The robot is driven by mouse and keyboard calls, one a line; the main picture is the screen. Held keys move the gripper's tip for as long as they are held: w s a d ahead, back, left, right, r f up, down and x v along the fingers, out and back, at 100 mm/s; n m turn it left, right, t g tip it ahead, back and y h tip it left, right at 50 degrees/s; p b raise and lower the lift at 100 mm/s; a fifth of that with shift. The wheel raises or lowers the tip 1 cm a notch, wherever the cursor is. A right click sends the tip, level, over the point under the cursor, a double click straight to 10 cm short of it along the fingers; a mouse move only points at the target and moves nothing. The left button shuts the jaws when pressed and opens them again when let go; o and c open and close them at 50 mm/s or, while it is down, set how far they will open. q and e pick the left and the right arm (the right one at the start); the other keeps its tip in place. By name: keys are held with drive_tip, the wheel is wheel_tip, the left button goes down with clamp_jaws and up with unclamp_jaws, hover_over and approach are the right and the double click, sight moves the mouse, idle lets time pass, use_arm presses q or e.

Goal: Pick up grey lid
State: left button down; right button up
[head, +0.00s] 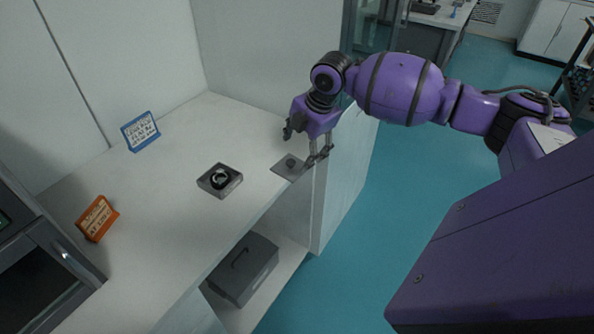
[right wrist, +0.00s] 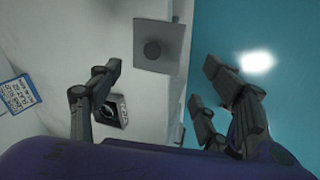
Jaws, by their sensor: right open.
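The grey lid (head: 289,167) is a flat square plate with a small round knob. It lies at the right front edge of the white table top. In the right wrist view the lid (right wrist: 158,47) shows at the top, ahead of the fingers, with its dark round knob in the middle. My right gripper (head: 309,148) is open and empty beside and above the lid, at the table edge. Its fingers (right wrist: 165,80) are spread wide in the right wrist view, and nothing is between their tips. My left gripper is not in view.
A square grey box with a dark ring (head: 219,180) stands on the table top, left of the lid. A blue sign (head: 140,131) and an orange sign (head: 97,218) stand farther left. A dark grey case (head: 243,268) sits on the lower shelf. Free table surface lies between them.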

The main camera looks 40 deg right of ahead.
sight(294, 169)
drive_tip(key=shift+w+d+f+n, duration=0.2)
drive_tip(key=shift+f, duration=0.4)
drive_tip(key=shift+w+d+f+n, duration=0.15)
drive_tip(key=shift+f+n, duration=0.05)
drive_tip(key=shift+f, duration=0.4)
drive_tip(key=shift+x, duration=0.8)
drive_tip(key=x, duration=0.4)
drive_tip(key=shift+a+f, duration=0.1)
drive_tip(key=shift+a, duration=0.1)
drive_tip(key=shift+c, duration=0.5)
drive_tip(key=c, duration=1.1)
